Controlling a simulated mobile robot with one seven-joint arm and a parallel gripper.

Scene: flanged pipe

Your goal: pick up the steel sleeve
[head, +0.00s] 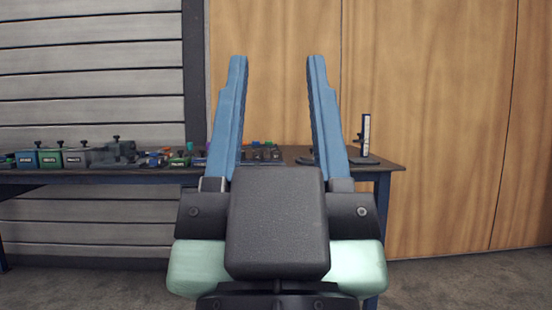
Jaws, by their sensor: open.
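My gripper (277,68) is in the middle of the head view, close to the camera, with its two blue fingers pointing up and spread wide apart. It is open and nothing is between the fingers. I cannot make out a steel sleeve. The gripper body and fingers hide part of the table (130,175) behind them. Small parts lie on the table between and beside the fingers, too small to name surely.
The dark table holds green and grey labelled boxes (75,157), a grey vise-like block (116,153) and several small coloured pieces. An upright gauge-like stand (366,135) is at its right end. Wood panels (440,120) and a slatted wall (90,60) stand behind. Floor at right is clear.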

